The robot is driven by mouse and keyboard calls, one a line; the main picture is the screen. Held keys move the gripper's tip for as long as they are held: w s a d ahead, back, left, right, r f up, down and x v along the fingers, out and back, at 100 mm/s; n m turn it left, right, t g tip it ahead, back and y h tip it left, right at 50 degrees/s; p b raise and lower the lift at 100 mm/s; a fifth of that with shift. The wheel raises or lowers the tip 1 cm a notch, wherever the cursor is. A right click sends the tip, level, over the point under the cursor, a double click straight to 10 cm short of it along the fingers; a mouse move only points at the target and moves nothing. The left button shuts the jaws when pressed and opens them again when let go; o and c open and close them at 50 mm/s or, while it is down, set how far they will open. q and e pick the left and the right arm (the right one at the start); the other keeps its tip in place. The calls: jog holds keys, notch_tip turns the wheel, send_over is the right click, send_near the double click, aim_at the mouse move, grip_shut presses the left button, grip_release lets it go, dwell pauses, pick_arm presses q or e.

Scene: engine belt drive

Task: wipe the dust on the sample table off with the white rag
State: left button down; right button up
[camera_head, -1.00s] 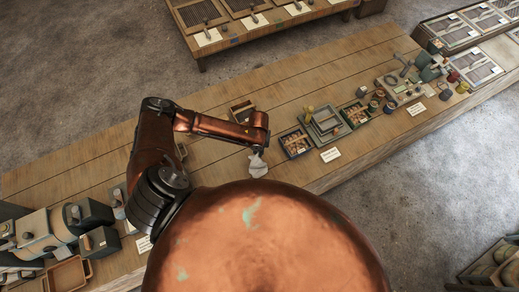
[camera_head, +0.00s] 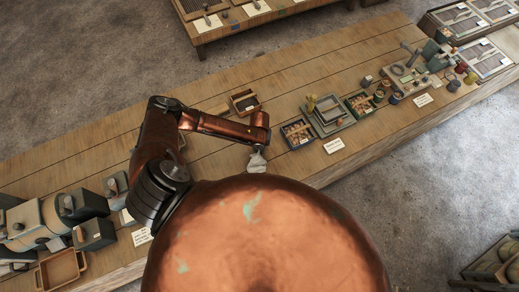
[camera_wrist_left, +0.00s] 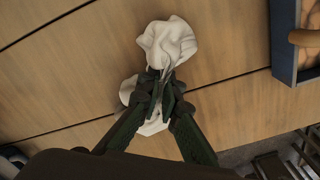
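The white rag (camera_head: 257,161) hangs crumpled below my left gripper (camera_head: 257,149) near the front edge of the long wooden sample table (camera_head: 215,165). In the left wrist view, the dark green fingers (camera_wrist_left: 160,88) are closed on the middle of the rag (camera_wrist_left: 166,42), which bulges out above and below them. The rag is over bare planks, and I cannot tell whether it touches them. I cannot make out dust on the wood; my copper body hides part of the front edge. My right gripper is not in view.
A small box (camera_head: 297,133), a grey-green tray (camera_head: 329,116) and a white label (camera_head: 333,146) lie right of the rag. An open wooden box (camera_head: 245,102) stands behind it. Grey machines (camera_head: 40,222) stand at the left. Planks around the rag are clear.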

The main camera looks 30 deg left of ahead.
pick_arm(q)
jog(key=c, duration=1.2)
grip_release()
jog(key=shift+o, duration=0.2)
jog(key=shift+f+b, duration=0.85)
jog(key=shift+f, duration=0.55)
jog(key=shift+r, duration=0.1)
jog(key=shift+c, duration=1.2)
